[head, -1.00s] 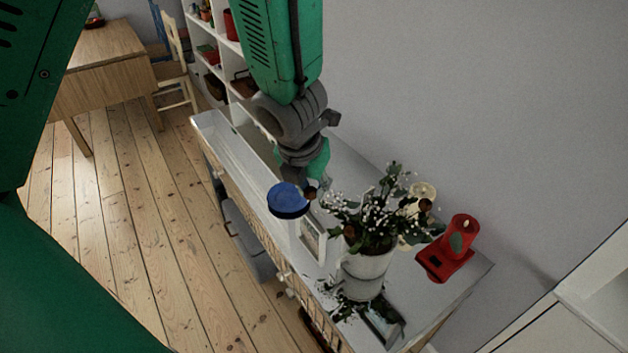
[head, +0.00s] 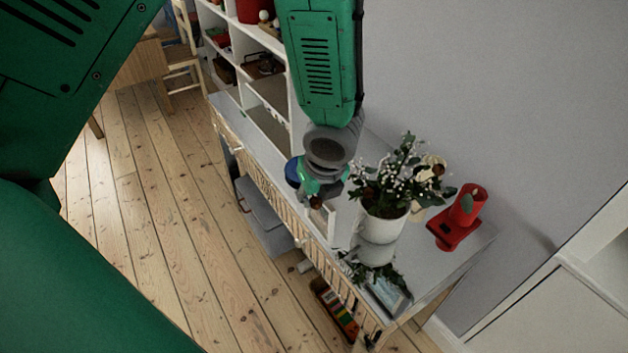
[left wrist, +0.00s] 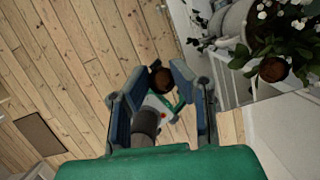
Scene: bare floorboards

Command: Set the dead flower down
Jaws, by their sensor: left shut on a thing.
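My left gripper (head: 316,190) hangs over the front part of the white cabinet top, left of the white flower pot (head: 380,226). It is shut on the dead flower, whose brown round head (head: 316,202) shows small at its tips. In the left wrist view the brown head (left wrist: 161,78) sits at the ends of the two blue-grey fingers, with floorboards behind it; its stem is hidden. The pot stands upright with green leaves and small white blossoms (head: 398,180). Another brown head (left wrist: 272,68) shows among its leaves. My right gripper is not in view.
A framed picture (head: 390,294) and cut leaves lie at the cabinet's front. White shelves (head: 268,92) stand behind; floorboards are free at left.

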